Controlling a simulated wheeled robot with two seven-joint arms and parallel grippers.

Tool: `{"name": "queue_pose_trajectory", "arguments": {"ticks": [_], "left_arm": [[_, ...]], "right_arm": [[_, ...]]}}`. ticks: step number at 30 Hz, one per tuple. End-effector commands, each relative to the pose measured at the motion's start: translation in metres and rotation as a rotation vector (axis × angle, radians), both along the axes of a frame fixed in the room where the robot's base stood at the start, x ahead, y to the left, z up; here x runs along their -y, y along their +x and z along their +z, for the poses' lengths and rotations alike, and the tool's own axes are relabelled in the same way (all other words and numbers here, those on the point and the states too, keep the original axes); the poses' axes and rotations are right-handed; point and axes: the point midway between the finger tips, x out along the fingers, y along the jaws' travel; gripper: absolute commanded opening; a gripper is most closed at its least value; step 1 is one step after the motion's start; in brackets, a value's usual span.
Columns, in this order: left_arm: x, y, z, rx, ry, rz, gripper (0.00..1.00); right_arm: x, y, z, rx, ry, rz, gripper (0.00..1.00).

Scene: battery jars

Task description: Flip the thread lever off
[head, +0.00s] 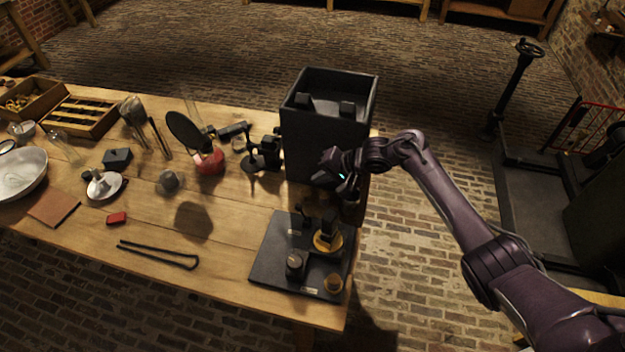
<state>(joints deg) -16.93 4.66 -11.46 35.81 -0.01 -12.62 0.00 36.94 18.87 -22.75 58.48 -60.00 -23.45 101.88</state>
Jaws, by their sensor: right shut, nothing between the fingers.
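A black base board (268,264) lies at the right front corner of the wooden table. It carries a brass-coloured disc (327,243) with a dark upright part, a dark cylinder (295,265) and a small brass cup (333,283). A small dark upright piece (304,218) stands near its back edge. I cannot tell which part is the thread lever. My right gripper (346,188) is shut and empty, above the back of the board and in front of the tall black box; its fingertips are hard to make out. My left gripper is not in view.
The tall open black box (322,132) stands at the table's right edge behind the board. A black stand (263,156), a red-based round mirror-like disc (187,131) and black tongs (158,255) lie to the left. Bare table (225,235) separates board and tongs.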

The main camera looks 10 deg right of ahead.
Motion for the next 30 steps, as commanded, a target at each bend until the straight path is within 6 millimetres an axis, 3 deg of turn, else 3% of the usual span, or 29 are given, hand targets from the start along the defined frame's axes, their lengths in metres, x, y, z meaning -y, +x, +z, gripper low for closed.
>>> {"name": "queue_pose_trajectory", "arguments": {"ticks": [5,12,30], "left_arm": [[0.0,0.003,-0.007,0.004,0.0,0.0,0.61],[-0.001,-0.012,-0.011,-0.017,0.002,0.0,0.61],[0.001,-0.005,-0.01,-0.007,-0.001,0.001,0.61]], "right_arm": [[0.017,-0.012,0.03,0.003,-0.002,0.001,0.0],[0.029,-0.021,0.056,0.001,0.0,0.001,0.0],[0.031,-0.023,0.06,-0.001,-0.001,0.001,0.0]]}}
